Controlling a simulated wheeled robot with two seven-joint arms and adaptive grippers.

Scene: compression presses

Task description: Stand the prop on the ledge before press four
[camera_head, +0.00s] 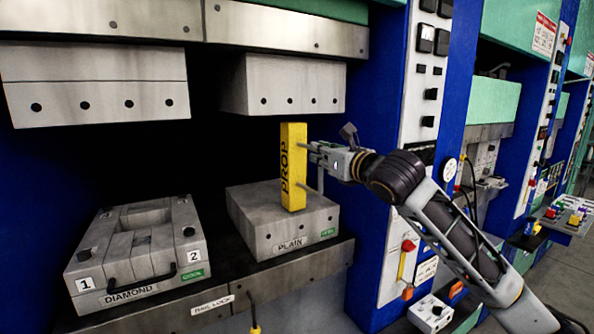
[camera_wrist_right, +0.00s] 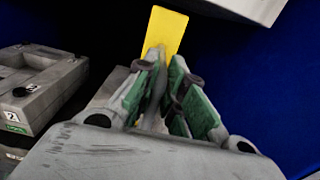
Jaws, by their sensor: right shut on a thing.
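The prop (camera_head: 293,165) is a yellow upright bar with PROP in dark letters down its front. It also shows in the right wrist view (camera_wrist_right: 166,30). My right gripper (camera_head: 311,166) holds it from the right, with the arm reaching in from the lower right. In the head view its foot overlaps the top of the grey PLAIN block (camera_head: 275,244); I cannot tell if it touches. A dark metal ledge (camera_head: 308,267) runs along the front of the press. I see no press number. My left gripper is not in view.
An upper grey block (camera_head: 290,85) hangs above the PLAIN block. The DIAMOND mould (camera_head: 137,252), with a black handle, sits to the left under another hanging block (camera_head: 95,84). A blue column with a control panel (camera_head: 420,85) stands close to the right.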

